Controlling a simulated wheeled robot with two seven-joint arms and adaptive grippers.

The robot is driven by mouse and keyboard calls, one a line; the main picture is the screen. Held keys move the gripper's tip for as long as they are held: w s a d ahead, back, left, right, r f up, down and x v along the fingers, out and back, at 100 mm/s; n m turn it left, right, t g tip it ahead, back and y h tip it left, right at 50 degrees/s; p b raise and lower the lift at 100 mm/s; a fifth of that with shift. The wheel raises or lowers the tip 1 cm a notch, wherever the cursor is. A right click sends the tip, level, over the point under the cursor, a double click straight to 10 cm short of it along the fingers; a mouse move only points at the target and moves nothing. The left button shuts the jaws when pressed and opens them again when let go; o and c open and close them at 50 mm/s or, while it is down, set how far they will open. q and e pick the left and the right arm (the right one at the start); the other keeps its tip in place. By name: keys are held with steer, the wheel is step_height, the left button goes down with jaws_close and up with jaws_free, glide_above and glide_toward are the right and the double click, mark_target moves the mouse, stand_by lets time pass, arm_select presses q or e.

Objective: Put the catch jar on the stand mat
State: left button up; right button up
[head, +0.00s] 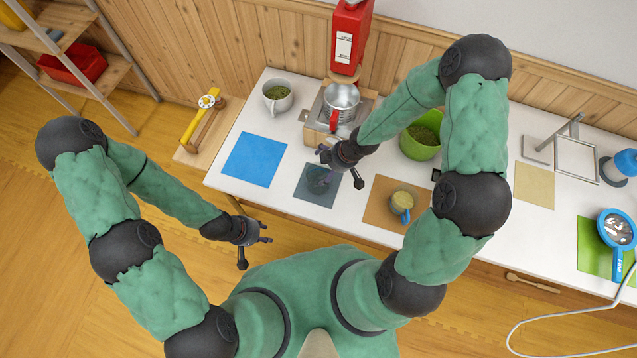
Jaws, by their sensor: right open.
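I cannot tell for sure which vessel is the catch jar. A silver vessel with a red handle (342,97) stands on a grey platform (318,112) below a red dispenser (348,38). A dark, see-through shape, perhaps a glass vessel (318,180), shows on the dark grey mat (328,195). Which mat is the stand mat is not clear; a blue mat (254,159) lies bare to the left. My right gripper (340,168) is open and empty, above the dark mat's right edge. My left gripper (257,252) is open and empty, off the table's front edge.
A blue-handled cup (402,204) stands on a brown mat (380,207). A green pot (420,142) is behind my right forearm. A yellow mat (534,186) lies bare; a blue-handled tool (616,230) lies on a green mat (590,255).

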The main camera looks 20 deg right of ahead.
steer(key=shift+d+b+x, duration=0.15)
steer(key=shift+b+x, duration=1.35)
steer(key=shift+x, duration=1)
steer(key=shift+d+b+x, duration=0.15)
steer(key=shift+b+x, duration=1.3)
steer(key=shift+x, duration=1)
steer(key=shift+f, duration=0.1)
steer(key=c, duration=1.2)
